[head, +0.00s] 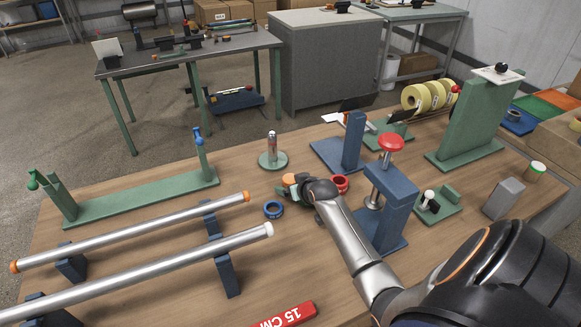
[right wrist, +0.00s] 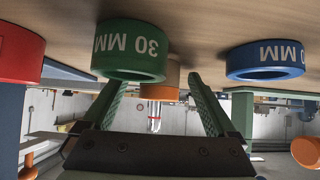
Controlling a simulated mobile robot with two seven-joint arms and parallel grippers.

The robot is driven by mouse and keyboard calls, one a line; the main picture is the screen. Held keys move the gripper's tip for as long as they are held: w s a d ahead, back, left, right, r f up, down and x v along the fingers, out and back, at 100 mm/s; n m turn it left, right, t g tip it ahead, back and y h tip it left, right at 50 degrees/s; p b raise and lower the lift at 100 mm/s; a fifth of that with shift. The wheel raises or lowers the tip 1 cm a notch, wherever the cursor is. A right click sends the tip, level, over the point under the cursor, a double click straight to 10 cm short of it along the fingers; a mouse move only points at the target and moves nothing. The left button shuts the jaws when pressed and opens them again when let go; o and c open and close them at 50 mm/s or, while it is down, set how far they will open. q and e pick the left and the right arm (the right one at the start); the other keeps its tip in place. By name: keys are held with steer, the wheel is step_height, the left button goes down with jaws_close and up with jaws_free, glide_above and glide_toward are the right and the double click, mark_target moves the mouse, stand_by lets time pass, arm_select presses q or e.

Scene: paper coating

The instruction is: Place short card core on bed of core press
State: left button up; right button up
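A short tan cylinder with an orange end, likely the short card core (head: 289,180), stands on the wooden table in the head view. In the right wrist view, which is upside down, this core (right wrist: 160,80) stands between my right gripper's fingers (right wrist: 155,95), with gaps on both sides. In the head view my right gripper (head: 298,188) is low at the core, its fingers mostly hidden. A blue press with a red knob (head: 390,142), apparently the core press, stands to the right. Its bed (head: 392,243) is partly hidden by my arm. My left gripper is not in view.
A green 30 MM ring (right wrist: 130,50) is close to the fingers. A blue ring (head: 273,209) and a red ring (head: 340,184) lie on either side. A metal post on a green base (head: 272,160) stands behind. Two long rods (head: 150,262) lie at left.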

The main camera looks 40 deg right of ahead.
jaws_close()
stand_by(0.5)
